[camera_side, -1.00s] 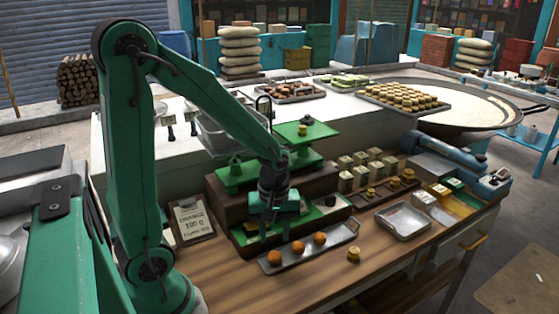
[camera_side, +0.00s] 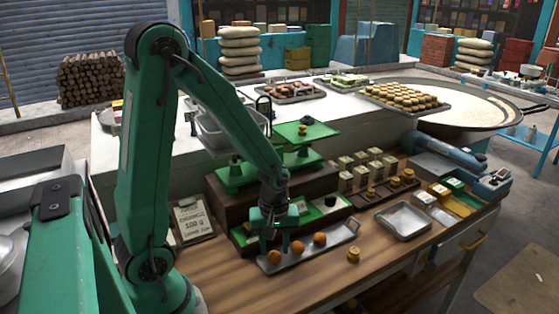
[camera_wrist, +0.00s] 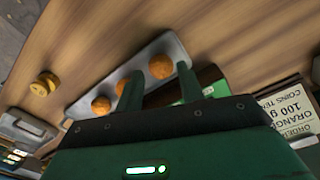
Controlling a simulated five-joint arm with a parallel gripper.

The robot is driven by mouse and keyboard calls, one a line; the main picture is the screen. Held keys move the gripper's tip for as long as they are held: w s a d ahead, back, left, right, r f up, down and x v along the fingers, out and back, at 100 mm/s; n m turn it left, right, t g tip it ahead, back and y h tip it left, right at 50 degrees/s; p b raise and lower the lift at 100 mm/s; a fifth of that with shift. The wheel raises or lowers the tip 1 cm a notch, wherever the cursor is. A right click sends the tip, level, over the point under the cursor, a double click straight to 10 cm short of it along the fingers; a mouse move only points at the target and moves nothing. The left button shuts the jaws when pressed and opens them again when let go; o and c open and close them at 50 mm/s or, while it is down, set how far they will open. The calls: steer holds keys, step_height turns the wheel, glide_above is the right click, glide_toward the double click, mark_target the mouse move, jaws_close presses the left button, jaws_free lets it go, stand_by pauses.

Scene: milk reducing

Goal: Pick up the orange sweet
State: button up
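Three orange round sweets sit in a row on a narrow metal tray (camera_side: 342,238): a left one (camera_side: 274,257), a middle one (camera_side: 297,247) and a right one (camera_side: 320,239). My gripper (camera_side: 275,249) is over the tray's left end with its fingers pointing down, open and empty. In the wrist view the left sweet (camera_wrist: 160,66) appears between the two fingertips (camera_wrist: 160,72). The middle sweet (camera_wrist: 124,87) is close beside one finger. The right sweet (camera_wrist: 101,104) lies farther along the tray. I cannot tell whether a finger touches a sweet.
Behind the tray stands a dark stepped stand with green scale pans (camera_side: 307,132). An order card (camera_side: 191,219) leans at left. An empty metal tray (camera_side: 404,220) lies farther right. The front wooden tabletop is clear.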

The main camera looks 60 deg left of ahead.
mark_target(275, 255)
steer(key=shift+f, duration=1.7)
steer(key=shift+c, duration=0.5)
steer(key=c, duration=0.5)
